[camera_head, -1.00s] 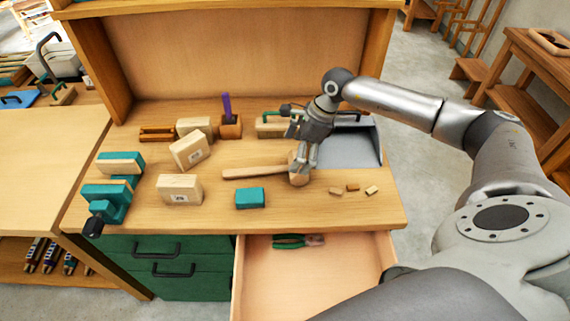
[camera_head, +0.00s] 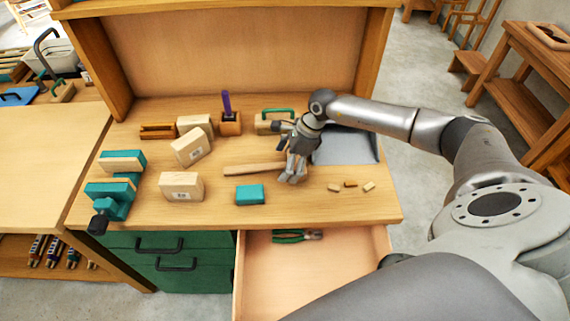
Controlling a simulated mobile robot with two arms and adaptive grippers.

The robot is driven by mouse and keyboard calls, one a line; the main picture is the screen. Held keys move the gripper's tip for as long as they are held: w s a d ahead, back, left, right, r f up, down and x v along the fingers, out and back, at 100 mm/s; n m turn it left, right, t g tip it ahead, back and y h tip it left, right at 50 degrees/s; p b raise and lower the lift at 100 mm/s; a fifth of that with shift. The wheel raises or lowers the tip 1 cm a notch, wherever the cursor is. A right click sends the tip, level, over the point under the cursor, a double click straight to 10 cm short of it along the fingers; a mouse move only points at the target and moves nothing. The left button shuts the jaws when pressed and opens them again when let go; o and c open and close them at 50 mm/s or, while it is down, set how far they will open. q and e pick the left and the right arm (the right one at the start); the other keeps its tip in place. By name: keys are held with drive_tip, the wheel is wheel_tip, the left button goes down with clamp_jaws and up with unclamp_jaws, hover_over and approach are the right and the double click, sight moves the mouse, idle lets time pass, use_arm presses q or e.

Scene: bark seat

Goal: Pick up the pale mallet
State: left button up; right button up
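The pale mallet lies on the wooden workbench, its handle (camera_head: 252,169) pointing left. Its head is almost wholly hidden behind my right gripper. My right gripper (camera_head: 291,178) is low over the head end of the mallet, fingers pointing down. I cannot tell whether the fingers are open or closed on the head. My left gripper is not in view.
A teal block (camera_head: 250,195) lies just in front of the handle. Pale blocks (camera_head: 182,186) and a teal vise (camera_head: 110,199) are to the left. Small wood pieces (camera_head: 350,184) and a grey tray (camera_head: 345,148) are to the right. An open drawer (camera_head: 300,275) holds green-handled pliers (camera_head: 290,236).

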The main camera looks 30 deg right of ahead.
drive_tip(key=c, duration=0.4)
drive_tip(key=shift+w, duration=0.1)
